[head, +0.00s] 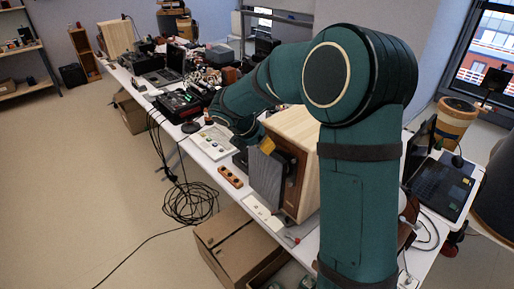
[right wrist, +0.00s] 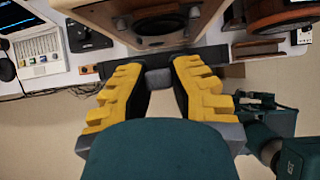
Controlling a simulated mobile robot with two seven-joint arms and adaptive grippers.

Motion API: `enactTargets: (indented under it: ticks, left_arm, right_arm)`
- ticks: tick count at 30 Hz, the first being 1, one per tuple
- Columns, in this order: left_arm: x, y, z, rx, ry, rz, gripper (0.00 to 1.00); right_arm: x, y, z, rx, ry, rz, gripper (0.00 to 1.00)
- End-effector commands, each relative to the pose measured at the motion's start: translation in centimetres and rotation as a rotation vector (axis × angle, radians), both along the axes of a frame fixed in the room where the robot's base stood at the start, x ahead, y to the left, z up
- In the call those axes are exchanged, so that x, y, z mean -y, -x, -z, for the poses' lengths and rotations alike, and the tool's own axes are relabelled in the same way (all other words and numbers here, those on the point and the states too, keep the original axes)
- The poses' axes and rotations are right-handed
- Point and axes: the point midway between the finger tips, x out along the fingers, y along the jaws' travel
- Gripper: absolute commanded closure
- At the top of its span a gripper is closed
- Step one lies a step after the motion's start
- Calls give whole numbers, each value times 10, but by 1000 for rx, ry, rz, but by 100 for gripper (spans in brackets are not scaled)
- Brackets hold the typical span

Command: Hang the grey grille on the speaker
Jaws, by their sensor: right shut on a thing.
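The speaker (head: 296,122) is a pale wooden box with a brown front, standing on the table. Its front and a dark round driver also show at the top of the right wrist view (right wrist: 152,42). The grey grille (head: 266,182) is a flat panel standing upright in front of the speaker's face. In the right wrist view it is a dark bar seen nearly edge-on (right wrist: 215,56). My right gripper (right wrist: 160,77) has yellow fingers shut on a grey block at the grille; one finger shows in the head view. Whether the grille touches the speaker I cannot tell. My left gripper is not in view.
A brown strip with round knobs (head: 230,177) and a white strip (head: 262,213) lie near the table's front edge. A white panel device (head: 208,142) stands left of the speaker, a laptop (head: 440,187) right. Cardboard boxes (head: 235,240) and coiled cables (head: 190,203) are below.

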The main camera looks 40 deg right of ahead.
Motion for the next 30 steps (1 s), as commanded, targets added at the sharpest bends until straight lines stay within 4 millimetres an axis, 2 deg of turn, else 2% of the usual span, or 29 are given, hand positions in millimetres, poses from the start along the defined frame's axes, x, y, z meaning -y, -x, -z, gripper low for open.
enactTargets:
  ticks: [18,30]
  left_arm:
    - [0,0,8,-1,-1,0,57]
    - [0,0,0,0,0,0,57]
  right_arm:
    - [44,-3,0,0,-1,1,100]
    - [57,-5,-1,0,0,0,100]
